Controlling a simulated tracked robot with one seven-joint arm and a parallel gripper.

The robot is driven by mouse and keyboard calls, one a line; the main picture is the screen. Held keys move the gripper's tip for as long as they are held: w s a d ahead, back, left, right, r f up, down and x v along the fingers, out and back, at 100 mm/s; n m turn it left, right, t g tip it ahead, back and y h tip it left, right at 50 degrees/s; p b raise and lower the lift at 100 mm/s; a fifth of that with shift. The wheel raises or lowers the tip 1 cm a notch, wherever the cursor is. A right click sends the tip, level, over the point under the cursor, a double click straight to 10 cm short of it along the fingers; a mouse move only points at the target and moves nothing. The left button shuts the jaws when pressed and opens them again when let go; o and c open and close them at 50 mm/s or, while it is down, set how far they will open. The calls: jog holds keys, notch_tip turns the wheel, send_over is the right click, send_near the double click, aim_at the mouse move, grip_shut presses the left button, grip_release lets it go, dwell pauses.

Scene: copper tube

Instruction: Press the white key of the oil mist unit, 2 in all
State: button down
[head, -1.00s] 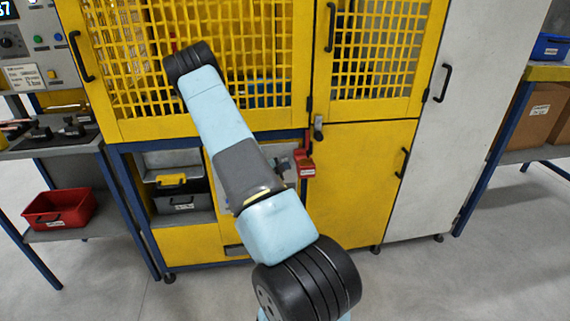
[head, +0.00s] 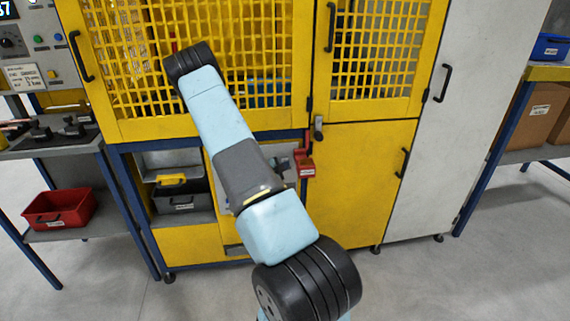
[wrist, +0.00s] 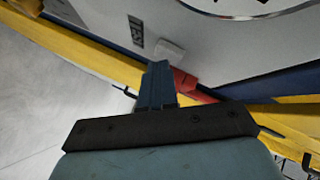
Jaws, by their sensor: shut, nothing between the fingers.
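My gripper (wrist: 157,68) is shut with nothing between its fingers, and its tips point up the wrist view. Right at the tips is a small white block (wrist: 171,50), which looks like the white key, on a pale grey panel (wrist: 215,50). I cannot tell whether the fingertips touch it. The panel, apparently the oil mist unit, has a dark label (wrist: 136,32) to the left of the key and part of a round dial (wrist: 255,8) at the top.
A red part (wrist: 184,84) is close right of my fingers; a red bracket (head: 304,162) also shows in the head view. The yellow mesh-door cabinet (head: 365,185) surrounds the area. An open bay with bins (head: 180,203) is left of my arm. A red bin (head: 58,209) stands farther left.

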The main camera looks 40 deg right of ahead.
jog(key=shift+s+a, duration=0.4)
jog(key=shift+s, duration=0.2)
jog(key=shift+s+a, duration=0.45)
jog(key=shift+s, duration=0.25)
jog(key=shift+s+a, duration=0.4)
jog(key=shift+s, duration=0.3)
jog(key=shift+s+a, duration=0.45)
jog(key=shift+s, duration=0.25)
